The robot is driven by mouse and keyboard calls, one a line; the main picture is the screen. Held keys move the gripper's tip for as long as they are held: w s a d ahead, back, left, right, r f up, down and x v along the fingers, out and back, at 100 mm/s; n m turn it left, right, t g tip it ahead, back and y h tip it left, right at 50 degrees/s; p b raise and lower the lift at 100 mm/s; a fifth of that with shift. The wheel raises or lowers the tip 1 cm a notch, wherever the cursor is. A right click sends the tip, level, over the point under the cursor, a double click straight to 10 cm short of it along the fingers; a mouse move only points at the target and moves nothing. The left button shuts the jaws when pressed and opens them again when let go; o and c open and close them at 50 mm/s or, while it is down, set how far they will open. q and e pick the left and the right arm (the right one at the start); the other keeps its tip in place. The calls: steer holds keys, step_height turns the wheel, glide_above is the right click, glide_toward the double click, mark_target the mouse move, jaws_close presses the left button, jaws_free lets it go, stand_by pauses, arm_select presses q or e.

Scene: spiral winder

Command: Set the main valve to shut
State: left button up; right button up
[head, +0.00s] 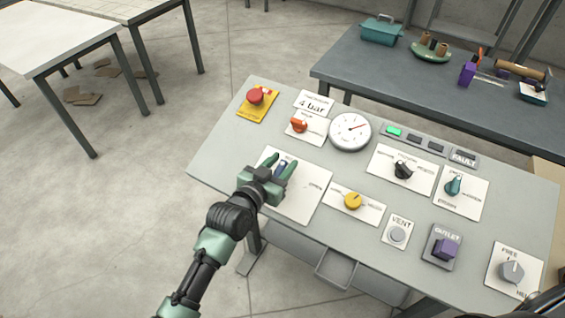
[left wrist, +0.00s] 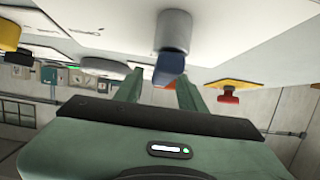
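The main valve appears to be the blue handle (head: 281,166) on the large white plate (head: 305,197), which carries the word OPEN on its right side. My left gripper (head: 281,164) is over this plate, with its green fingers on either side of the handle. In the left wrist view the blue handle (left wrist: 169,68) sticks out from a grey round stem (left wrist: 174,30). The gripper's fingers (left wrist: 160,88) are apart there, with a visible gap on the left side of the handle. The gripper hides part of the plate. My right gripper does not show.
The panel holds a red button (head: 256,96), an orange knob (head: 299,125), a gauge (head: 350,131), a yellow knob (head: 353,200), a black knob (head: 403,170) and a teal handle (head: 454,185). A dark bench (head: 360,67) stands behind.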

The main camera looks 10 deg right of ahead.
arm_select(q)
steer(key=b+v, duration=0.1)
steer(key=v, duration=0.6)
steer(key=shift+s+a, duration=0.15)
steer(key=shift+s, duration=0.05)
stand_by(0.3)
